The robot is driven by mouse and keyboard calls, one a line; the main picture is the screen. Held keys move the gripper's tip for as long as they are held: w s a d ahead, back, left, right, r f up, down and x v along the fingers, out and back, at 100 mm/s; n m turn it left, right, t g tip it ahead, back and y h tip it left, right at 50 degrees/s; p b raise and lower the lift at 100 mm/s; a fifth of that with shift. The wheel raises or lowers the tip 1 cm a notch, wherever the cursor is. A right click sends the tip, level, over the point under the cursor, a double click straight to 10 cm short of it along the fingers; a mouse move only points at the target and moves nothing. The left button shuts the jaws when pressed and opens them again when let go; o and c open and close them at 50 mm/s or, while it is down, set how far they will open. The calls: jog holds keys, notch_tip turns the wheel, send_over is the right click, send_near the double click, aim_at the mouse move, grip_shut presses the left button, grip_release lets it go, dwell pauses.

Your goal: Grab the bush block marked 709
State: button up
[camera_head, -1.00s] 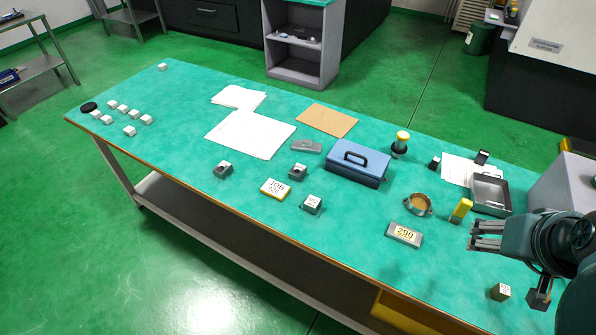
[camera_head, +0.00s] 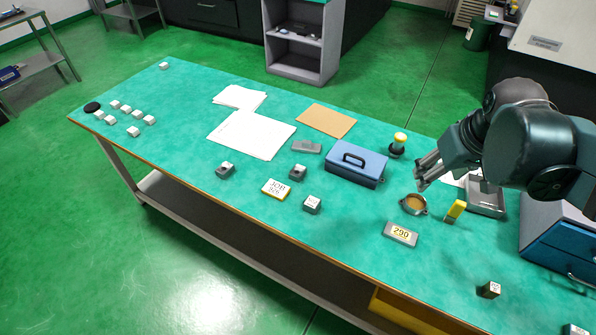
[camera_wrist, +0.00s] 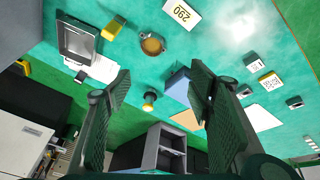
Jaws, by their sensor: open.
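Several small dark blocks with white marked tops stand on the green bench, and their numbers are too small to read, so I cannot tell which is 709. In the head view one is at mid-bench (camera_head: 225,170), another block (camera_head: 298,172) is right of it, and a third block (camera_head: 312,204) is nearer the front edge. A further block (camera_head: 489,290) stands at the front right. My gripper (camera_head: 420,172) is open and empty above the bench, near the round brass-coloured part (camera_head: 414,204). In the wrist view my gripper's fingers (camera_wrist: 160,100) are wide apart with nothing between them.
A blue box (camera_head: 357,164) with a handle stands behind the blocks. A yellow JOB 926 sign (camera_head: 276,189), a 290 plate (camera_head: 400,233), a yellow item (camera_head: 454,211) and a metal tray (camera_head: 486,203) stand nearby. Small white blocks (camera_head: 133,131) are far left. The front-right bench is mostly clear.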

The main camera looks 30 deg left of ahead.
jog(key=w+a+f+n+g+p, duration=0.1)
jog(key=w+a+n+p, duration=0.3)
jog(key=a, duration=0.6)
jog(key=n+g+h+p, duration=0.1)
jog(key=n+g+p, duration=0.25)
jog(key=n, duration=0.35)
send_over(298, 173)
jog(key=f, duration=1.5)
jog(key=shift+w+d+f+p, duration=0.1)
jog(key=shift+d+f+p, duration=0.05)
jog(key=shift+d+p, duration=0.15)
jog(key=shift+a+f, duration=0.25)
jog(key=shift+f, duration=1.3)
